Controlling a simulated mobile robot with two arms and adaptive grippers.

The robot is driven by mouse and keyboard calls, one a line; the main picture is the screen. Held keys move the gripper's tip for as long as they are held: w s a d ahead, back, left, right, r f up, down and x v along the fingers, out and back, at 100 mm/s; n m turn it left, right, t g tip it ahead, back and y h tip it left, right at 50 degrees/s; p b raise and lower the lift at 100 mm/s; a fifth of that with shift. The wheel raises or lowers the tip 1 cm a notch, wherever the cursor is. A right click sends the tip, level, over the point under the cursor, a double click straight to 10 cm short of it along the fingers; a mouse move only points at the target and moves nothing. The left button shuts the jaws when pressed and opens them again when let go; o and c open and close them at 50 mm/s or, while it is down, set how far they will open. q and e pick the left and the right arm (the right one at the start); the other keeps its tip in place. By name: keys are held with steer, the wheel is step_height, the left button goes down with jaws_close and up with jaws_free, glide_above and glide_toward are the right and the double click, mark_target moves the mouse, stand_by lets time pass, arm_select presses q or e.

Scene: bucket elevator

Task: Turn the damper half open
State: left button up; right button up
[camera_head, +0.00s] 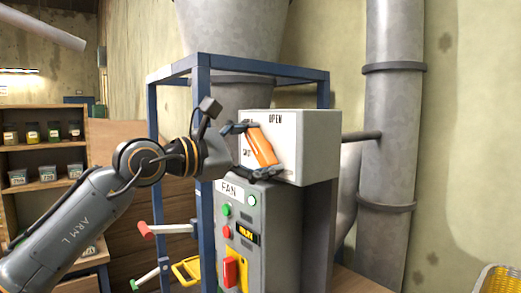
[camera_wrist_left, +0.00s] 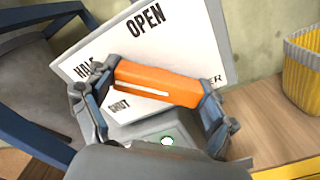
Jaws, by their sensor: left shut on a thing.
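The orange damper handle (camera_head: 262,146) is on the face of a white box (camera_head: 315,130) and is tilted, its upper end to the left. In the left wrist view the handle (camera_wrist_left: 158,82) has its left end near the word HALF, with SHUT below it and OPEN above. My left gripper (camera_head: 256,151) is shut on the handle, one finger at each end; it also shows in the left wrist view (camera_wrist_left: 160,85). The word DAMPER is partly hidden. My right gripper is not in view.
A grey FAN panel (camera_head: 257,225) with buttons and a red switch (camera_head: 230,271) stands below the box. Blue frame posts (camera_head: 204,120) stand close to my left arm. A red-ended lever (camera_head: 145,230) and a yellow handle (camera_head: 185,271) are at lower left. A yellow basket (camera_head: 500,280) is at right.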

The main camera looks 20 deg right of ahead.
arm_select(q)
steer(key=shift+r, duration=0.1)
steer(key=o, duration=1)
steer(key=v, duration=1.2)
